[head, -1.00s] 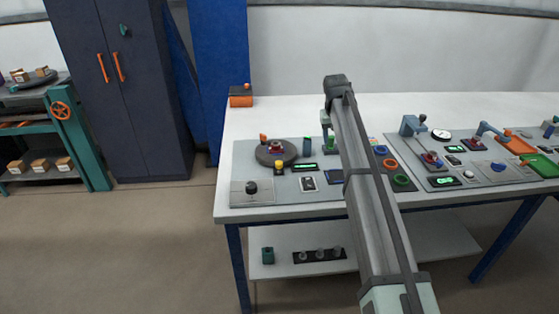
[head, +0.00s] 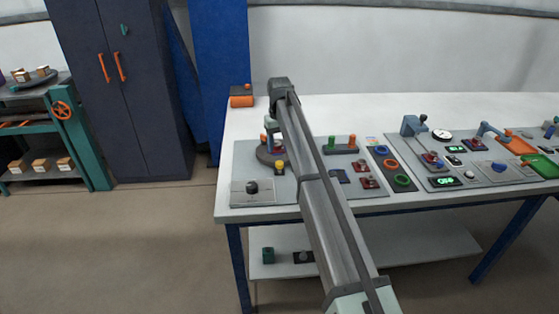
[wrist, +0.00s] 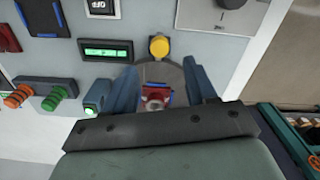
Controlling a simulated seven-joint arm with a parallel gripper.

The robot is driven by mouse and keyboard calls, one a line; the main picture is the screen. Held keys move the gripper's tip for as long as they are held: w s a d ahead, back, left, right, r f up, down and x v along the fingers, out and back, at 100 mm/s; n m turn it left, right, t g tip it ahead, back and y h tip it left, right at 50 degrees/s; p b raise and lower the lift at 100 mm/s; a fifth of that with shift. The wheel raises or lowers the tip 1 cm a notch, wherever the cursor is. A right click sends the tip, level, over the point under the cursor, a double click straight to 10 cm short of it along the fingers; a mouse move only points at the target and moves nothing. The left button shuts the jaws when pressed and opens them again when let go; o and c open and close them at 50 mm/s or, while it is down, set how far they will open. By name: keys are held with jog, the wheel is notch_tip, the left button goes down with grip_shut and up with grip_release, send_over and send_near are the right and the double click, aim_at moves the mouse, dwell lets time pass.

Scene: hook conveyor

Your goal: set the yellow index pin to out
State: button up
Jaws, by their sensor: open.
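The yellow index pin (head: 279,167) stands at the front edge of a dark round disc (head: 263,156) on the left panel. In the wrist view the yellow pin (wrist: 159,47) shows as a round knob just beyond my fingertips, at the rim of the grey disc (wrist: 172,75). My gripper (head: 269,138) is above the disc, behind the pin in the head view. In the wrist view my gripper (wrist: 161,75) is open, with its two blue fingers apart and nothing held between them. A red part (wrist: 155,98) on the disc lies between the fingers. My arm hides part of the panel.
A green display (wrist: 107,51) and a lit green button (wrist: 91,111) lie left of my fingers in the wrist view. A black knob (head: 252,187) is at the panel's front left.

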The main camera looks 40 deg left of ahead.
aim_at(280, 163)
notch_tip(280, 163, down, 7)
jog(key=shift+f, duration=0.15)
dwell(0.4)
grip_shut()
dwell(0.4)
